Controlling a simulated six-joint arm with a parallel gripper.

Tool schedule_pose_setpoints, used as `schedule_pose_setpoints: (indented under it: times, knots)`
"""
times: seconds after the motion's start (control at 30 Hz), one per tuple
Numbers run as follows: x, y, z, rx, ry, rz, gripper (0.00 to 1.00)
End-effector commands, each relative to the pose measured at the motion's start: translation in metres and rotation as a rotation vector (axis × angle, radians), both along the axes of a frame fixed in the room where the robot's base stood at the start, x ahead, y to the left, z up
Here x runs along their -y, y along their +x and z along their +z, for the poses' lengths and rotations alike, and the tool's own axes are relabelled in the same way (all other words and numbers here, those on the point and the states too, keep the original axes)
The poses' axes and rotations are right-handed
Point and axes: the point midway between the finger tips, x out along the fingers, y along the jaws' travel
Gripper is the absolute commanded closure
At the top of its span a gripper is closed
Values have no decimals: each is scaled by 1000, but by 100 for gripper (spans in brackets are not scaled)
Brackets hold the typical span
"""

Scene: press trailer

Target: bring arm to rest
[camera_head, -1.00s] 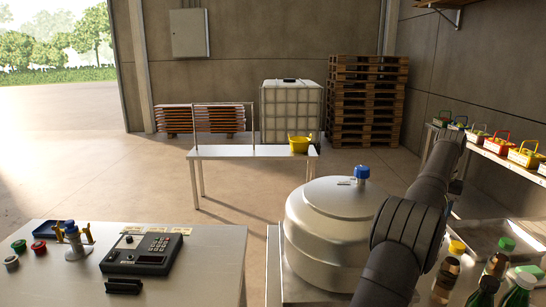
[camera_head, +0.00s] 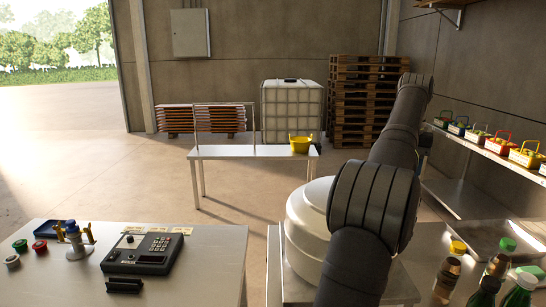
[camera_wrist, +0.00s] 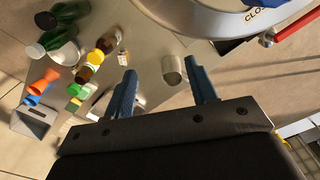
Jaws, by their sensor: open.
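My gripper (camera_wrist: 162,95) shows in the wrist view, its two blue fingers spread apart with nothing held between them. Below it a table holds bottles and small items. In the head view my dark arm rises from the bottom, right of centre, and crosses in front of the round metal tank (camera_head: 307,222), hiding its right part. My gripper is not visible in the head view. A rounded metal body with a blue part and a red handle (camera_wrist: 297,30) shows at the top right of the wrist view.
Bottles (camera_head: 484,285) stand on the right table near my arm. Small crates (camera_head: 500,144) line the right wall shelf. A left table holds a keypad device (camera_head: 145,253). A yellow bucket (camera_head: 300,144) stands on the far bench. The floor between is clear.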

Motion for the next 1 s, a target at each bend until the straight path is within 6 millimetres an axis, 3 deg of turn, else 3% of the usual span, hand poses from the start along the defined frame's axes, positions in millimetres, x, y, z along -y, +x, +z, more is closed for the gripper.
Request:
schedule_pose_setpoints:
  times: [0.5, 0.77, 1.0]
  knots:
    - [-75, -38, 63, 1, -1, 90, 48]
    - [-124, -21, 75, 14, -7, 176, 48]
    - [-167, -4, 67, 16, -7, 261, 48]
